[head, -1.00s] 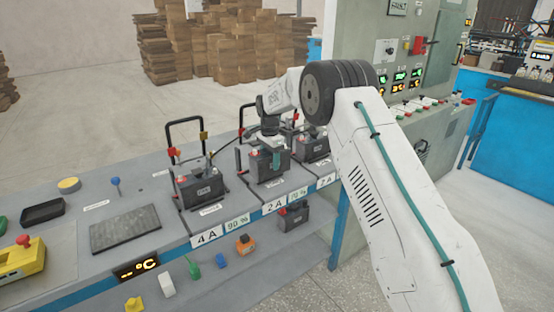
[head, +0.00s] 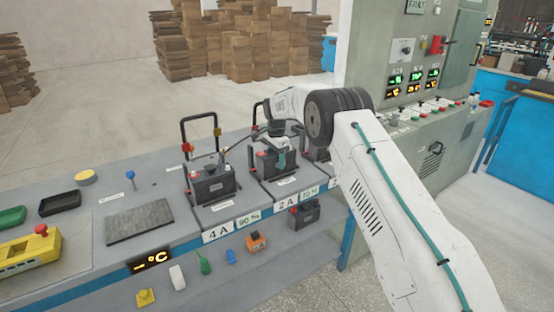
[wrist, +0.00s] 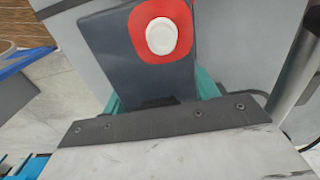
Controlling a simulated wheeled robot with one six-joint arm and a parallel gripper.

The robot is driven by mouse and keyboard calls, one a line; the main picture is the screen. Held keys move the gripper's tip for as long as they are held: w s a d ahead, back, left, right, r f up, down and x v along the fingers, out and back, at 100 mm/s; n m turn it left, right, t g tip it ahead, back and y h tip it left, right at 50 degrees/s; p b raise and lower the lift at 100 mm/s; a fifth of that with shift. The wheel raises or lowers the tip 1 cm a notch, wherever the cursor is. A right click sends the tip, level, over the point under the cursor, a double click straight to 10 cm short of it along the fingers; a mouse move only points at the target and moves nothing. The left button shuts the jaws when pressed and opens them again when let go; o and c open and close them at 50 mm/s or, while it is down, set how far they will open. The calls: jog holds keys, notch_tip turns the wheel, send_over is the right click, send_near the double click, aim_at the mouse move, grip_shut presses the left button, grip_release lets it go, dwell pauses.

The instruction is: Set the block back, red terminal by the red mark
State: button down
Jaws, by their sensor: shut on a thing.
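My gripper (head: 279,162) is shut on a dark grey block (head: 263,164) at the middle bay of the bench, the one labelled 2 A. In the wrist view the block (wrist: 120,50) lies between my teal fingers (wrist: 160,95). A red terminal with a white post (wrist: 162,37) shows at the block's end. The block's other terminal is not visible in the wrist view. In the head view my wrist hides part of the block, and I cannot tell whether it touches the bay floor. I cannot make out a red mark in the bay.
A similar block (head: 213,185) sits in the 4 A bay to the left, with a bent black frame (head: 183,130) behind it. Another bay to the right is mostly hidden by my arm. A spare block (head: 304,213) stands on the lower shelf. A grey control cabinet (head: 400,110) rises at right.

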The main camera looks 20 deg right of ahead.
jog(key=shift+c, duration=2.1)
grip_release()
jog(key=shift+f, duration=0.1)
